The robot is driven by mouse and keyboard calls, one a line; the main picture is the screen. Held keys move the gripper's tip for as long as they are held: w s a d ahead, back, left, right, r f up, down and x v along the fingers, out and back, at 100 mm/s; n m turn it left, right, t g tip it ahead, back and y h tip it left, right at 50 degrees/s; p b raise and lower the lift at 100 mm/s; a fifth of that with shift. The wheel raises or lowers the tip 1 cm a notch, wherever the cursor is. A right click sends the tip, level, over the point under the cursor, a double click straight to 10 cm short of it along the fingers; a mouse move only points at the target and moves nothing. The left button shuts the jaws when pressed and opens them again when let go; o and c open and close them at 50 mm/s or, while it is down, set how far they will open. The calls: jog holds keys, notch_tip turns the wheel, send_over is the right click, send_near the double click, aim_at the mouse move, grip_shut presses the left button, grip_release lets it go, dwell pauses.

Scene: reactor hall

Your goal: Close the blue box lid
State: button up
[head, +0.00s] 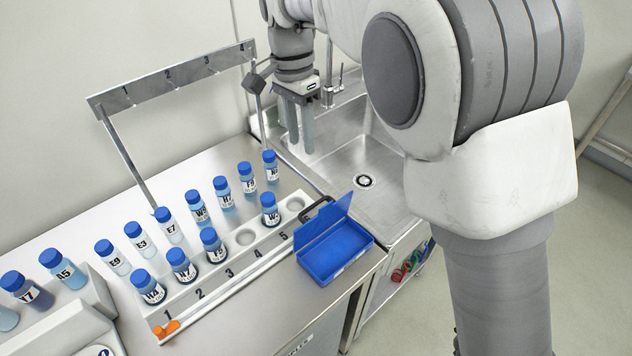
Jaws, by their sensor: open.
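The blue box (336,251) sits near the right end of the metal counter, beside the sink. Its blue lid (324,222) stands open, raised along the box's far left side, and the inside looks empty. A dark handle (316,207) shows behind the lid. My gripper (301,150) points down over the near left part of the sink, up and behind the box in the picture. Its fingers are apart with nothing between them, and it does not touch the box or lid.
A white rack (245,237) with numbered slots and several blue-capped bottles stands left of the box. A metal frame (170,80) rises behind the bottles. The sink (365,160) has a tap at the back. A small orange object (166,328) lies at the rack's near end.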

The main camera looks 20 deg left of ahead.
jog(key=f, duration=0.5)
jog(key=d+f, duration=0.1)
jog(key=f, duration=1.1)
jog(key=shift+s+d+f+p, duration=0.15)
jog(key=shift+s+f+p, duration=0.05)
jog(key=shift+s+p, duration=0.2)
grip_shut()
dwell(0.5)
